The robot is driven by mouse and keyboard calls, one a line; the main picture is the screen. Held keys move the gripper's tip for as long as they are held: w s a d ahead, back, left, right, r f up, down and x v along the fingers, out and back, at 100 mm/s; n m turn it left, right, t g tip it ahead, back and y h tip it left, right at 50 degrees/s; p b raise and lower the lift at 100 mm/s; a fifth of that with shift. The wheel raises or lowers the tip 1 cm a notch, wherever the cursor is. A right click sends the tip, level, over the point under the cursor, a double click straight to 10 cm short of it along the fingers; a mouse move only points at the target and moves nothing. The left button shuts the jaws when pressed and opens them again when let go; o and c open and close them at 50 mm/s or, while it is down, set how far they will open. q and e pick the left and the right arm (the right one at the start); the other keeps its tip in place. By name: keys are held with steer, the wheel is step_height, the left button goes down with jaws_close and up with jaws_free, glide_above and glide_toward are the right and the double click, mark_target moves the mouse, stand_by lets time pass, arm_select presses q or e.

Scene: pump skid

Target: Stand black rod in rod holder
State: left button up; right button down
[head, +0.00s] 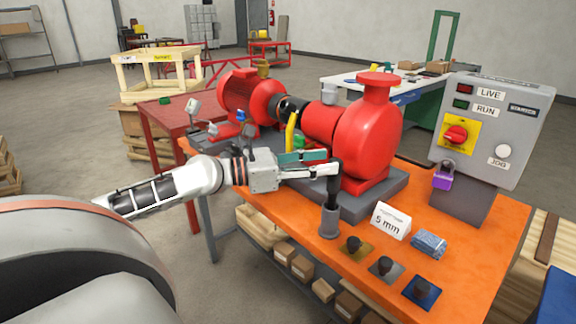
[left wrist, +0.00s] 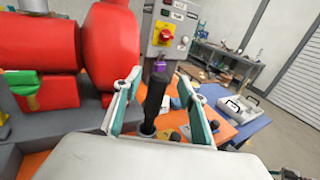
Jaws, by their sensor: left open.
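The black rod (head: 333,188) stands upright with its lower end in the grey cylindrical rod holder (head: 329,222) on the orange bench. In the left wrist view the rod (left wrist: 154,100) rises from the holder (left wrist: 147,130) and sits between my fingers. My left gripper (head: 326,168) is open around the upper part of the rod, with a finger on each side. In the left wrist view the left gripper (left wrist: 158,84) shows gaps between the rod and both fingers. My right gripper is not in view.
The red pump (head: 366,135) on its grey base stands behind the holder. A "5 mm" card (head: 391,221), a blue packet (head: 429,243) and several dark knobs on coloured plates lie to the right. A control box (head: 490,130) with a purple padlock (head: 444,176) stands further right.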

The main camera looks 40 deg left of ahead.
arm_select(q)
steer(key=v, duration=0.8)
steer(key=shift+w, duration=0.1)
stand_by(0.8)
steer(key=s+d+f+m+g+y+p, duration=0.1)
steer(key=s+f+m+y, duration=0.2)
steer(key=f+m, duration=0.85)
steer(key=s+d+f+m+g+y+p, duration=0.1)
steer(key=s+f+m+g+y, duration=0.15)
steer(key=f, duration=1.75)
steer(key=s+d+f+m, duration=0.3)
steer(key=d+f+m, duration=0.1)
steer(key=d+m, duration=0.2)
steer(key=s+d+f+m+g, duration=0.1)
steer(key=s+d+f+m, duration=0.2)
steer(key=d+m, duration=0.4)
steer(key=s+d+f+m+y, duration=0.1)
steer(key=s+d+f+m, duration=0.3)
steer(key=d+f+m, duration=0.2)
steer(key=shift+d+m+p, duration=0.4)
steer(key=shift+d+m, duration=0.1)
steer(key=shift+d, duration=0.6)
